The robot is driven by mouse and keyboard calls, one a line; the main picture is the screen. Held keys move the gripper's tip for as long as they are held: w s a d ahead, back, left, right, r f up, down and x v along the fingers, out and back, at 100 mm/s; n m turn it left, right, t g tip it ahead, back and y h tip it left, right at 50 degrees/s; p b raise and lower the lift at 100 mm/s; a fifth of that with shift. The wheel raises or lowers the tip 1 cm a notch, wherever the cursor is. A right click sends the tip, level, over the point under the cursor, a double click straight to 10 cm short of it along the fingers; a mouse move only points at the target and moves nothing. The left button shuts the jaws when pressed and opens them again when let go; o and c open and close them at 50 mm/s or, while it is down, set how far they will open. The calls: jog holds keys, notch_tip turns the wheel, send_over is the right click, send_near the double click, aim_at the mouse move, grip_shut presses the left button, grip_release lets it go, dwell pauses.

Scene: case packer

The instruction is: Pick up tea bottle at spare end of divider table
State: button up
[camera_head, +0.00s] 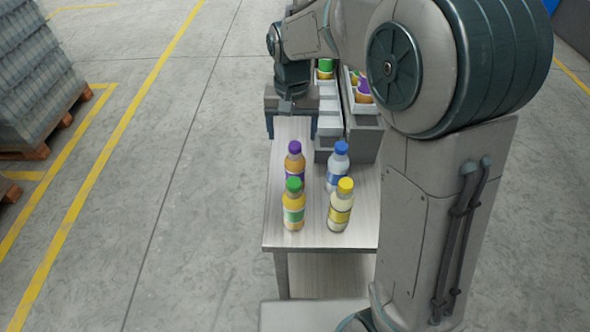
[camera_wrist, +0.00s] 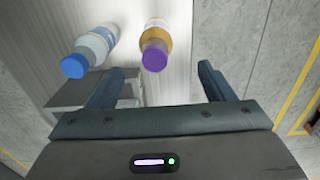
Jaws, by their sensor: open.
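Four bottles stand upright at the near end of the table (camera_head: 315,238). One has a purple cap and amber contents (camera_head: 294,164); I take it to be the tea, though its label is unreadable. Around it are a blue-capped bottle (camera_head: 338,168), a green-capped orange bottle (camera_head: 293,210) and a yellow-capped bottle (camera_head: 340,210). My gripper (camera_head: 291,132) is open and empty just behind the purple-capped bottle, apart from it. In the wrist view, the purple-capped bottle (camera_wrist: 155,40) lies ahead of the gap between my fingers (camera_wrist: 162,70). The blue-capped bottle (camera_wrist: 98,45) is left of that gap.
Grey divided bins (camera_head: 365,141) holding more capped bottles stand on the table behind the blue-capped bottle. A loaded pallet (camera_head: 40,80) stands far left. Open floor (camera_head: 170,200) with yellow lines lies left of the table.

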aim_at(295, 155)
notch_tip(295, 155, down, 3)
jog(key=shift+f, duration=0.2)
jog(key=shift+d+f+p, duration=0.15)
jog(key=shift+f+p, duration=0.05)
jog(key=shift+f, duration=1.15)
jog(key=shift+d+f+p, duration=0.15)
jog(key=shift+f, duration=1.2)
jog(key=c, duration=1.6)
jog(key=shift+r, duration=0.1)
